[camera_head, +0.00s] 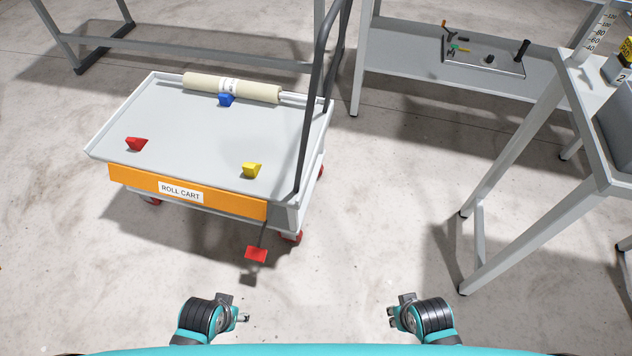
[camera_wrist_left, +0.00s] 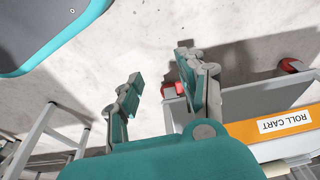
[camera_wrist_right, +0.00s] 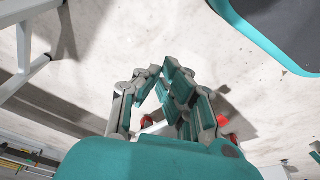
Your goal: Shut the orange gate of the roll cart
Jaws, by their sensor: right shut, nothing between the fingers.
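The roll cart (camera_head: 215,133) stands ahead and to the left, a light grey deck with raised rims. Its orange gate (camera_head: 235,204), labelled ROLL CART, lies along the near edge. The gate faces me and appears to hang down below deck level. In the left wrist view the gate (camera_wrist_left: 246,131) is at the right. A red pedal (camera_head: 256,255) sticks out low at the cart's near right corner. My left gripper (camera_head: 243,317) is open and empty, on the near side of the pedal and apart from it. My right gripper (camera_head: 391,314) is shut and empty, farther right.
A dark upright handle (camera_head: 312,95) rises at the cart's right. A grey table frame (camera_head: 525,190) stands right. The floor between is clear.

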